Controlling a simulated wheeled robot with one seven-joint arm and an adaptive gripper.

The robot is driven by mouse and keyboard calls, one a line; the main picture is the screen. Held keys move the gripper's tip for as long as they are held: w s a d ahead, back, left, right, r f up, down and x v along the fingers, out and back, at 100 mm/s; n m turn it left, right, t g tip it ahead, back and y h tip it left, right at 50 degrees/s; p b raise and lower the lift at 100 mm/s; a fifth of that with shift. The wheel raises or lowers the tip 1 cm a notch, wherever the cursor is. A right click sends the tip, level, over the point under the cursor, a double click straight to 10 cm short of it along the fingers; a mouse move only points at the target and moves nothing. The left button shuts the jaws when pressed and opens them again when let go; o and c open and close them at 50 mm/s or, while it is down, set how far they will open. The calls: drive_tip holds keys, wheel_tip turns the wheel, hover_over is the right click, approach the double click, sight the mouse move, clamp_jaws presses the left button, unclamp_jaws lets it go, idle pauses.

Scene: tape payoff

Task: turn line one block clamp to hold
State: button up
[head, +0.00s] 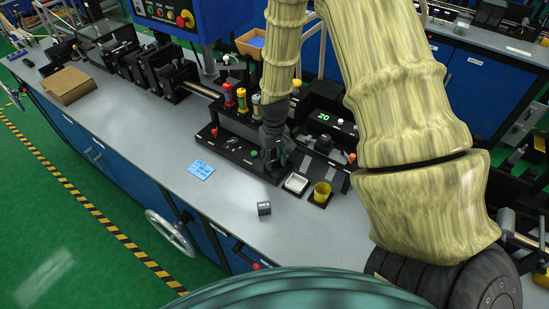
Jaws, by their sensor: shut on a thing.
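My gripper (275,154) points down at the right end of a low black block panel (238,158) on the grey bench. It is shut on a small part there, which looks like the block clamp. The fingers hide the part, so its turn position cannot be told. A red knob (214,133) stands at the panel's left end. Red, yellow and other coloured cylinders (241,99) stand in a row behind the panel.
A lit display (323,117) stands behind. The bench front is mostly clear.

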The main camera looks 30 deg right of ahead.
drive_tip(key=n, duration=0.6)
idle(0.6)
drive_tip(key=o, duration=1)
